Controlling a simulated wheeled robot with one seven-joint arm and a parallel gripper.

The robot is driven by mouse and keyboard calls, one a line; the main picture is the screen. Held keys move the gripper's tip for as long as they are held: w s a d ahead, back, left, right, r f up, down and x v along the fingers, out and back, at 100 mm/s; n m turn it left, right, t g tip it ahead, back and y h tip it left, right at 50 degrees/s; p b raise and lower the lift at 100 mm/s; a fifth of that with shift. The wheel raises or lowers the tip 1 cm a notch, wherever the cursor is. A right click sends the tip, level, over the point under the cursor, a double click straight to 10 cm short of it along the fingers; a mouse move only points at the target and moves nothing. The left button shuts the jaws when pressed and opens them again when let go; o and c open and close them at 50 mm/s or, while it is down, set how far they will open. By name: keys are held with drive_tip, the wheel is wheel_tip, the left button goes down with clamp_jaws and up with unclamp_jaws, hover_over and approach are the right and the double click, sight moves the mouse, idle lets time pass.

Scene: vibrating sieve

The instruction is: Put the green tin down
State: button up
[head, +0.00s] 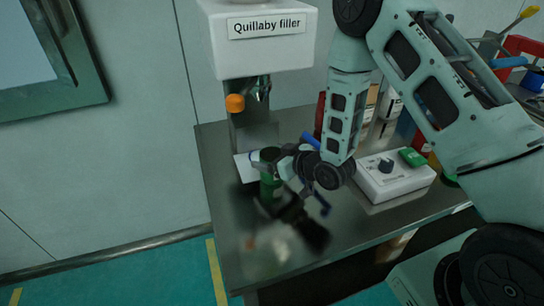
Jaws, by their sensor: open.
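The green tin (267,187) stands upright on the steel bench (350,213), in front of the filler and at the edge of a white patch (243,169). My gripper (270,166) is at the tin's upper part, coming in from the right. It is open, with its fingers at the tin; whether they touch it I cannot tell. The gripper hides part of the tin's right side.
The Quillaby filler (262,50), with an orange knob (235,103), stands behind the tin. A white control box (393,182) with a black dial and green button is to the right. Bottles crowd the bench's back right.

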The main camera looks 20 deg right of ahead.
drive_tip(key=p+v, duration=0.4)
drive_tip(key=v, duration=0.8)
drive_tip(key=s+a+r+n+g+h, duration=0.25)
drive_tip(key=a+r+g, duration=0.35)
drive_tip(key=a, duration=0.3)
drive_tip(key=s+a+r+g+h, duration=0.1)
drive_tip(key=s+r+g, duration=0.2)
drive_tip(key=s, duration=0.7)
drive_tip(key=s+a+r+g+h, duration=0.1)
drive_tip(key=s+r+g+h, duration=0.1)
drive_tip(key=s+r, duration=0.6)
drive_tip(key=s+g, duration=0.1)
drive_tip(key=s, duration=0.2)
drive_tip(key=shift+a, duration=0.3)
drive_tip(key=shift+h, duration=0.25)
